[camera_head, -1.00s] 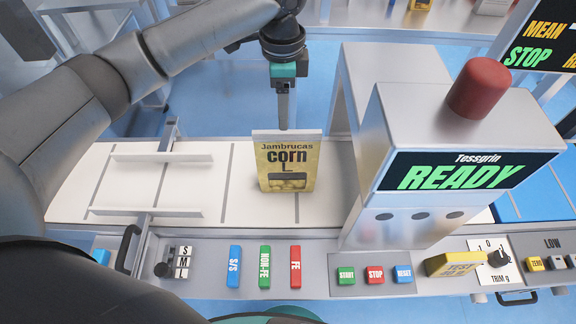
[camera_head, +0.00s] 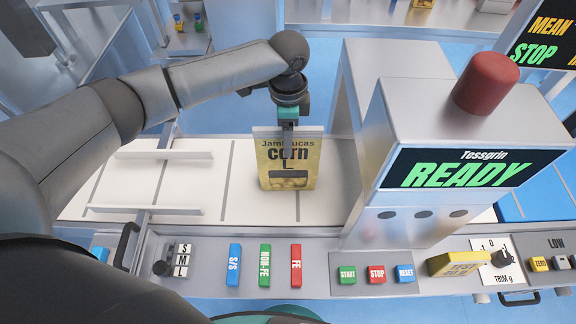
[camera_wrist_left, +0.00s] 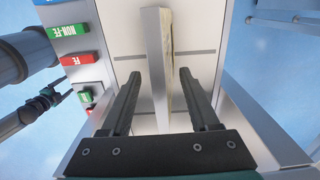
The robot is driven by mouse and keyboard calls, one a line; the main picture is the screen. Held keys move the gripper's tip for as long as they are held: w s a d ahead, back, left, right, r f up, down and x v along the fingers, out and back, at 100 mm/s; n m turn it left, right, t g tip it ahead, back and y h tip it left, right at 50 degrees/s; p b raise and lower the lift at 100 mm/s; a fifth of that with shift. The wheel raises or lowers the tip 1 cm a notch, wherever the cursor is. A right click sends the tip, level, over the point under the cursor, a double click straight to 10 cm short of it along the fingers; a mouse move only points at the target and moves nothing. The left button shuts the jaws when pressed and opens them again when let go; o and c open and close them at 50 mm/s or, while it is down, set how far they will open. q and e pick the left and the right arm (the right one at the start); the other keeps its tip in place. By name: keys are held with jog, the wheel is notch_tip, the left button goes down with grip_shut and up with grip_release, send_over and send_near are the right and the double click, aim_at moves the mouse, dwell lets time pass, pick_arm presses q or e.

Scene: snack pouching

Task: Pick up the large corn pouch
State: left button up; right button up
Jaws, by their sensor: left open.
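The large corn pouch (camera_head: 269,163) stands upright on the white conveyor, its yellow front with "Jambrucas corn" facing me. My left gripper (camera_head: 287,150) comes down over it from behind and covers part of its lettering. In the left wrist view my open left gripper (camera_wrist_left: 158,95) has one finger on each side of the pouch (camera_wrist_left: 153,55), with a gap on both sides. The pouch shows there edge-on as a pale upright slab. My right gripper is not clearly shown in the head view; an arm part in the left wrist view may belong to it.
A metal detector housing (camera_head: 455,110) with a red lamp (camera_head: 486,82) and a "READY" screen stands right of the pouch. Coloured buttons line the front panel (camera_head: 320,262). Guide rails (camera_head: 150,210) lie to the left. The belt (camera_head: 205,185) left of the pouch is clear.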

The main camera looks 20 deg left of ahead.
pick_arm(q)
jog(key=shift+c, duration=0.2)
grip_shut()
dwell(1.1)
